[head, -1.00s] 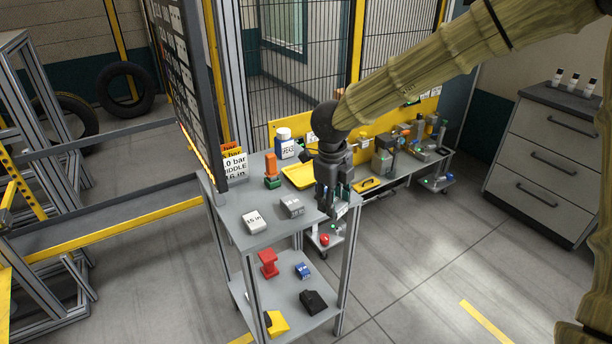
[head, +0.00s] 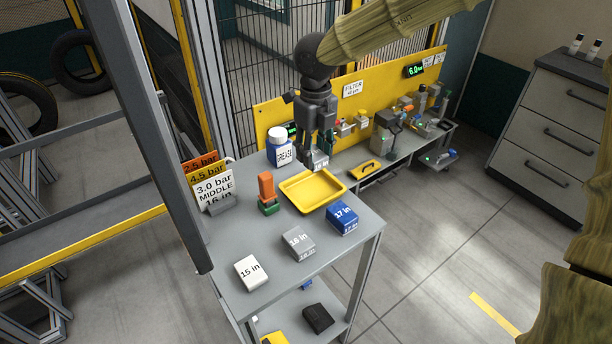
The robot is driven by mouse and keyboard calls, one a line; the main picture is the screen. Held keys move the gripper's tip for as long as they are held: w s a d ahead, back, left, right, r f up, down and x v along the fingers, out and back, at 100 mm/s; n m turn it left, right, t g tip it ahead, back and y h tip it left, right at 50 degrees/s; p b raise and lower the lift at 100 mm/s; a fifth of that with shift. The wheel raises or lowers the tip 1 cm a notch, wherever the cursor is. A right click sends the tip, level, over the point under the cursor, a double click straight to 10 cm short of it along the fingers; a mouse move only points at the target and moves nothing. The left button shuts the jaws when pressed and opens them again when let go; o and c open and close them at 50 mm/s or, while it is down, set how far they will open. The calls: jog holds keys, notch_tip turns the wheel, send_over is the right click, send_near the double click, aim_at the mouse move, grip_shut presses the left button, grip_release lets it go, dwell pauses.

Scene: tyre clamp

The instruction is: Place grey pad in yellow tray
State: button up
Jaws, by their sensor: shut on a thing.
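The yellow tray (head: 332,205) lies empty on the grey trolley top. A grey block marked "16 in" (head: 298,243) sits on the trolley in front of it, apart from the tray. My gripper (head: 318,158) points down near the tray's far edge, beside the white and blue grease bottle. It is shut on a small light-grey piece (head: 319,161), mostly hidden by the fingers; I cannot tell its marking. The piece appears a little above the tray's far rim, and its exact height is unclear.
A blue "17 in" block (head: 342,218), a white "15 in" block (head: 250,273) and an orange and green item (head: 267,192) share the trolley top (head: 225,245). The grease bottle (head: 279,147) and pressure cards (head: 213,187) stand at the back. A dark post (head: 150,140) rises at left.

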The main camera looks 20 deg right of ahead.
aim_at(317, 158)
jog(key=shift+s+f, duration=0.1)
jog(key=shift+f, duration=0.25)
jog(key=f, duration=0.1)
jog(key=s+f, duration=0.1)
jog(key=f, duration=0.1)
jog(key=shift+s, duration=0.25)
jog(key=f, duration=0.1)
jog(key=w+f, duration=0.1)
jog(key=shift+w+f+p, duration=0.25)
jog(key=shift+f+p, duration=0.05)
jog(key=shift+s+f, duration=0.2)
jog(key=shift+s, duration=0.05)
jog(key=shift+w+f, duration=0.1)
jog(key=shift+f, duration=1.3)
jog(key=shift+s+r, duration=0.1)
jog(key=shift+s, duration=0.1)
jog(key=o, duration=1.1)
jog(key=shift+w+f, duration=0.1)
jog(key=shift+f, duration=0.1)
jog(key=shift+o, duration=0.2)
